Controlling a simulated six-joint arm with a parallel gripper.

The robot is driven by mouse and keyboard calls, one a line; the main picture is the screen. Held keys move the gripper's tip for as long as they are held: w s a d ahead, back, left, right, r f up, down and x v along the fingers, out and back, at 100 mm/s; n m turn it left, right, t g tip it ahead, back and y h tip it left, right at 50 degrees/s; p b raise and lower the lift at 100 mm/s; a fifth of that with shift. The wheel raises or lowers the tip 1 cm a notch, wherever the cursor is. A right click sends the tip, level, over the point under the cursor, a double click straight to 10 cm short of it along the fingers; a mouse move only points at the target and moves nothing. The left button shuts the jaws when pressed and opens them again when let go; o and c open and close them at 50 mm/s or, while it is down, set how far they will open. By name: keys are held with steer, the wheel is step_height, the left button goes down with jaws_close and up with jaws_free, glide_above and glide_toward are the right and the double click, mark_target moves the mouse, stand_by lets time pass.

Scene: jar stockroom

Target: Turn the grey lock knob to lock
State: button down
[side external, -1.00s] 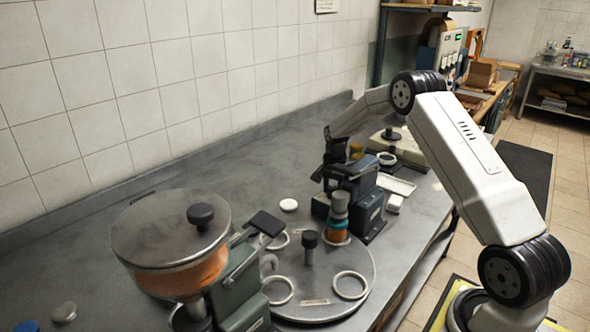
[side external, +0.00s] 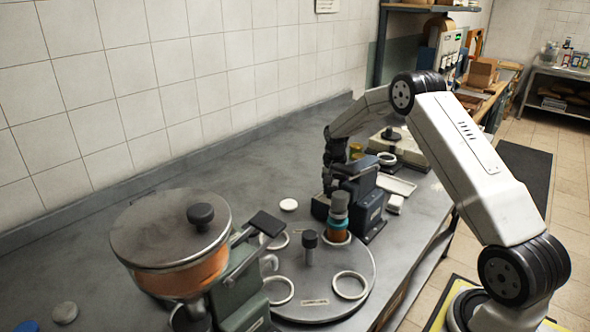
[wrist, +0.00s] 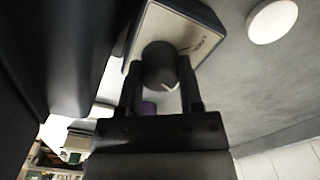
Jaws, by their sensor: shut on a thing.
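The grey lock knob (wrist: 160,66) shows in the wrist view as a dark round knob with a short white mark on its lower right edge. It sits on a pale plate (wrist: 170,22) with lettering that appears to read LOCK, to the knob's upper right. The white mark does not point at the lettering. My gripper (wrist: 162,72) is shut on the knob, one finger on each side.
A white round lid (wrist: 272,20) lies on the counter near the plate. A turntable (side external: 345,262) with rings and a jar stands before the machine. A large lidded hopper (side external: 165,235) is at the front left.

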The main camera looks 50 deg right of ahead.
steer(key=shift+n, duration=0.9)
steer(key=shift+c, duration=1.3)
jaws_free()
steer(key=shift+m, duration=0.3)
